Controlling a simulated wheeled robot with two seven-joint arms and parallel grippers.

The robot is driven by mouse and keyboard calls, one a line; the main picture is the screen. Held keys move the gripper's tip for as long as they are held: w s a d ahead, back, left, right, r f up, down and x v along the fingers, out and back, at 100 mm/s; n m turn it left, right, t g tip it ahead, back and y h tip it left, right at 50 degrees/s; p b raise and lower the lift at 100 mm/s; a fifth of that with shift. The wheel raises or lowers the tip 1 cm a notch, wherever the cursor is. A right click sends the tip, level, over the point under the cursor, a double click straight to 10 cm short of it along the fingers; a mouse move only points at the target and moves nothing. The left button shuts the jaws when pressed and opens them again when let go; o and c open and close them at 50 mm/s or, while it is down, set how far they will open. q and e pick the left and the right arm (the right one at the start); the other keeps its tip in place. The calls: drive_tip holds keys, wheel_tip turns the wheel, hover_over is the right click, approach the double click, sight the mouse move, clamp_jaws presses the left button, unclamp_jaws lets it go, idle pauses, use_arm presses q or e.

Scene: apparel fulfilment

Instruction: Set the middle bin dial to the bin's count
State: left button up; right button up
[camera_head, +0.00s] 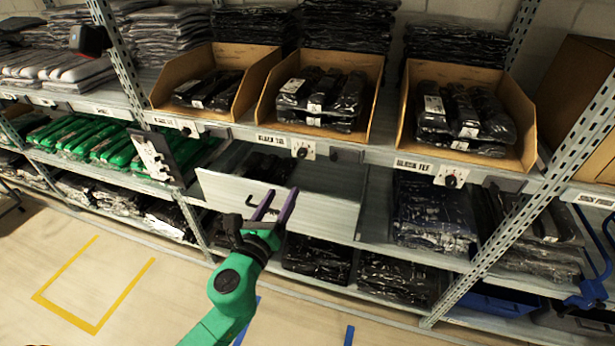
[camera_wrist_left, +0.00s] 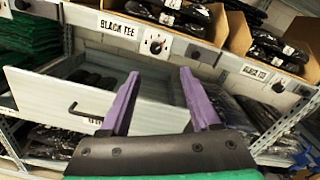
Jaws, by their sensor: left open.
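The middle bin (camera_head: 322,55) is an open cardboard bin holding several black wrapped packs (camera_head: 322,97). Its dial (camera_head: 303,149), a dark knob on a white plate, sits on the shelf edge below, beside a "BLACK TEE" label (camera_head: 272,140). In the left wrist view the dial (camera_wrist_left: 155,43) is above and between the fingers. The knob's setting is too small to read. My left gripper (camera_head: 283,192) has purple fingers, open and empty, below and in front of the dial, apart from it. Its fingers also show in the left wrist view (camera_wrist_left: 159,75). My right gripper is not in view.
A pulled-out grey drawer (camera_head: 225,187) with a dark bent handle (camera_wrist_left: 86,112) is beside and behind my left gripper, below the dial. Left (camera_head: 187,127) and right (camera_head: 451,178) dials flank the middle one. A slanted upright post (camera_head: 520,190) stands at right.

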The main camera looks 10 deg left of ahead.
use_arm(q)
drive_tip(key=p, duration=0.1)
approach(301, 156)
drive_tip(key=w, duration=0.7)
drive_tip(key=shift+w+d, duration=0.25)
drive_tip(key=shift+w, duration=0.65)
drive_tip(key=shift+s+r, duration=0.1)
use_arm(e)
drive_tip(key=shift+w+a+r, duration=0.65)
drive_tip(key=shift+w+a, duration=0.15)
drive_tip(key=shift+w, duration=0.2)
use_arm(q)
clamp_jaws()
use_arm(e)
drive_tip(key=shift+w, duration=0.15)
